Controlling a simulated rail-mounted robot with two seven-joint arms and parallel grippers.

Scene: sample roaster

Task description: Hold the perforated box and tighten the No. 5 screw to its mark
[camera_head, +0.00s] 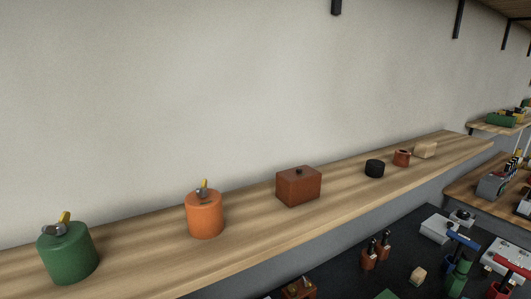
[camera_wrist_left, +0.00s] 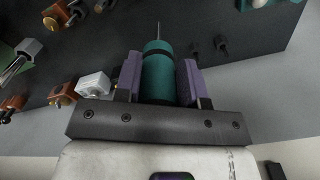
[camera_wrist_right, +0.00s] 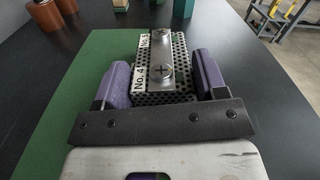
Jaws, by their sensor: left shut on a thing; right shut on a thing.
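The perforated box (camera_wrist_right: 166,98) is between the purple fingers of my right gripper (camera_wrist_right: 178,82), which is shut on it. Its top shows a near cross-head screw (camera_wrist_right: 162,71) beside a "No. 4" label (camera_wrist_right: 140,80). A farther screw (camera_wrist_right: 159,34) has another label, whose number is too small to read surely. My left gripper (camera_wrist_left: 160,78) is shut on the teal handle of a screwdriver (camera_wrist_left: 158,70). Its thin shaft points away from the gripper and touches nothing that I can see. Neither gripper shows in the head view.
A green mat (camera_wrist_right: 100,65) lies under the box on a dark table. In the head view, a wooden shelf (camera_head: 255,222) carries a green canister (camera_head: 67,255), an orange canister (camera_head: 205,216) and a brown box (camera_head: 298,188). Small items stand on the dark table below.

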